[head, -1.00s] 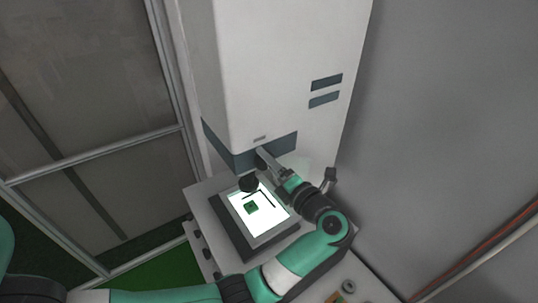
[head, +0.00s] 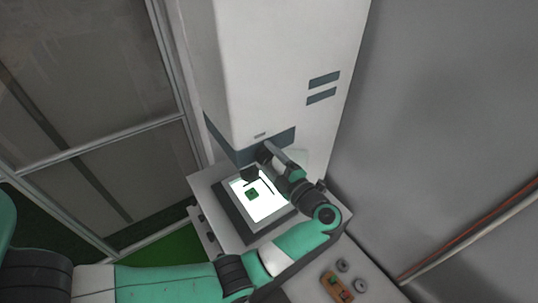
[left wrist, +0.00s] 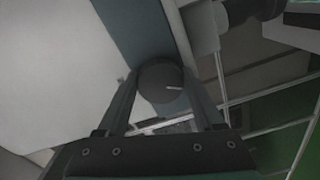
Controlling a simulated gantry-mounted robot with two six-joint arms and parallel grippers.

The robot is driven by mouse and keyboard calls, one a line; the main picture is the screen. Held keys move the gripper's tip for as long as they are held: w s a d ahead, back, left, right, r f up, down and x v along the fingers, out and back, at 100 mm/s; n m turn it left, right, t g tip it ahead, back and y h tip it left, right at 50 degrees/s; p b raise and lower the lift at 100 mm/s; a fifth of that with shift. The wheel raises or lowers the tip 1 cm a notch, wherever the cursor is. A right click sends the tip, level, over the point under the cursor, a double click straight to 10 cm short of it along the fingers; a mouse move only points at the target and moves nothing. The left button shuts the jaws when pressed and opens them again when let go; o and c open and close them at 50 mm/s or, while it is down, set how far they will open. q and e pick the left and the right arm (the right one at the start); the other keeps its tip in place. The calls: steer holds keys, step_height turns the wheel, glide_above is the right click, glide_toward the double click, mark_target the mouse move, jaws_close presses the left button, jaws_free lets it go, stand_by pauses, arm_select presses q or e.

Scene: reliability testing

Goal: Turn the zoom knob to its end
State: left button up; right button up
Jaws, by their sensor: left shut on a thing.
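The zoom knob (left wrist: 161,84) is a dark round knob with a short white line on its face, pointing right in the left wrist view. It sits on the blue-grey band low on the tall white machine (head: 275,75). My left gripper (head: 265,153) reaches up to this band from the right. In the left wrist view its two fingers lie on either side of the knob, shut on it. In the head view the fingers mostly hide the knob. My right gripper is in neither view.
Below the knob, a dark lens (head: 250,174) hangs over a lit white stage (head: 270,208) with a small green board (head: 252,194) on it. A grey wall (head: 450,130) closes the right side.

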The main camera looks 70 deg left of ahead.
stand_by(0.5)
arm_select(q)
steer(key=o, duration=1.4)
steer(key=d+b, duration=0.1)
steer(key=d, duration=0.2)
steer(key=w+d+b, duration=0.1)
steer(key=d+b, duration=0.1)
steer(key=d, duration=0.2)
steer(key=w+d+b, duration=0.1)
steer(key=d, duration=0.3)
steer(key=shift+d, duration=0.25)
